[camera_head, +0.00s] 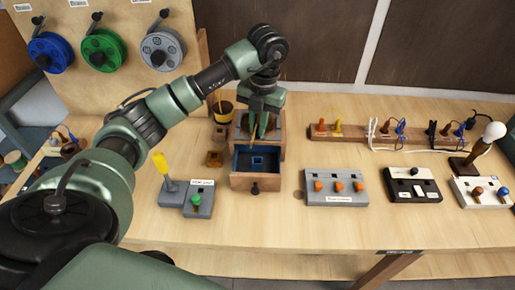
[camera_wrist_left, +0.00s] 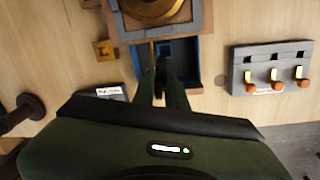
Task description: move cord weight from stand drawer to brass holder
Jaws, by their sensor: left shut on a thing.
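The stand drawer (camera_head: 255,183) is pulled open at the front of the wooden stand, with a blue lining. In the left wrist view the drawer (camera_wrist_left: 194,77) lies just beyond my fingers. My left gripper (camera_head: 254,138) points down over the back of the drawer. In the left wrist view my left gripper (camera_wrist_left: 162,68) is shut on a small dark thing, apparently the cord weight, mostly hidden by the fingers. The brass holder (camera_head: 214,158), a small square piece, lies on the table left of the drawer; it also shows in the left wrist view (camera_wrist_left: 104,50).
A grey box with a yellow lever (camera_head: 160,164) and a green button stands left of the drawer. A grey switch panel (camera_head: 336,187) stands to its right. A dark cup (camera_head: 222,112) is behind the brass holder. The table front is mostly clear.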

